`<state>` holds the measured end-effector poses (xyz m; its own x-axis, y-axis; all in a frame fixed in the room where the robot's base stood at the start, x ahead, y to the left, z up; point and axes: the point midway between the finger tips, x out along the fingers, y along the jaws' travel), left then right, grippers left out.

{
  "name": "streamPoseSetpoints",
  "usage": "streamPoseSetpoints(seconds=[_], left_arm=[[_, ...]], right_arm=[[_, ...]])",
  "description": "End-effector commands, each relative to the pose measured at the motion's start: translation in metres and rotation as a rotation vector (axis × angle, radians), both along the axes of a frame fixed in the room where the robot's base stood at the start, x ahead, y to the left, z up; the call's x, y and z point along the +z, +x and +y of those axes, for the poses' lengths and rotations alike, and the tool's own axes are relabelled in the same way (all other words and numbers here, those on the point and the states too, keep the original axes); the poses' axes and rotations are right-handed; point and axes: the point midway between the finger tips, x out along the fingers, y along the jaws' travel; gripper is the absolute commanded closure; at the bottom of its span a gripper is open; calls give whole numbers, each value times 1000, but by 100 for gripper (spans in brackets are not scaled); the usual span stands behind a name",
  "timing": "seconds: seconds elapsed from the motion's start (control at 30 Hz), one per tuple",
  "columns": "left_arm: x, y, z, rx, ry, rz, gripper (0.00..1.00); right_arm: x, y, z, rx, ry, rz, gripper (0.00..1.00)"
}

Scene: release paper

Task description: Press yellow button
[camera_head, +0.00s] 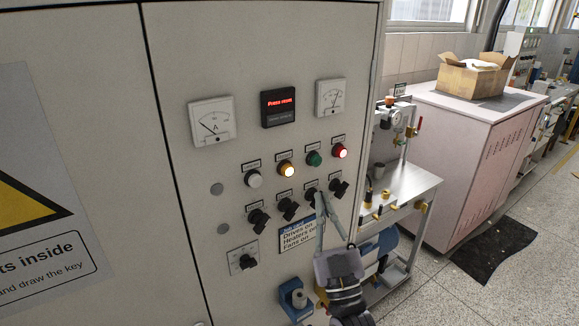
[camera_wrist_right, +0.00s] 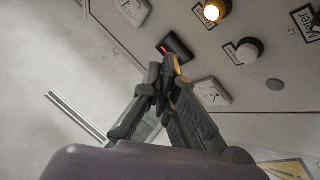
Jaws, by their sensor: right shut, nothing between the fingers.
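The yellow button (camera_head: 286,169) glows in the upper button row of the grey cabinet door, between a white button (camera_head: 254,178) and a green button (camera_head: 314,158). It also shows lit at the top edge of the right wrist view (camera_wrist_right: 211,11). My right gripper (camera_head: 321,198) is shut and empty. In the head view its fingertips appear below and right of the yellow button, over the row of black knobs. In the right wrist view the fingertips (camera_wrist_right: 170,64) appear apart from the button, which is up and to the right. My left gripper is not in view.
A red button (camera_head: 340,151) ends the row at the right. Black knobs (camera_head: 289,208) sit below, and a red-lettered display (camera_head: 278,108) between two gauges above. Right of the cabinet stand a metal workbench (camera_head: 410,184) and a pinkish cabinet (camera_head: 463,165) carrying an open cardboard box (camera_head: 469,80).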

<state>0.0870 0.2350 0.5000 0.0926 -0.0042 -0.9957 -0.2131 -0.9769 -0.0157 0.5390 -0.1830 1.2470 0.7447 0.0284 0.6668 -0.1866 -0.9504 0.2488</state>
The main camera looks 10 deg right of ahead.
Motion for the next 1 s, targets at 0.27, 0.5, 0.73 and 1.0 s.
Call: streamPoseSetpoints(seconds=[0.27,0.5,0.73,1.0], left_arm=[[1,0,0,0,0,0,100],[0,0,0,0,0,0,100],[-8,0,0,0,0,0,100],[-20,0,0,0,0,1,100]], right_arm=[[9,-4,-1,-5,1,-22,100],[8,-1,0,-4,2,-20,100],[7,20,8,-3,3,-20,100],[7,56,21,-2,3,-21,100]])
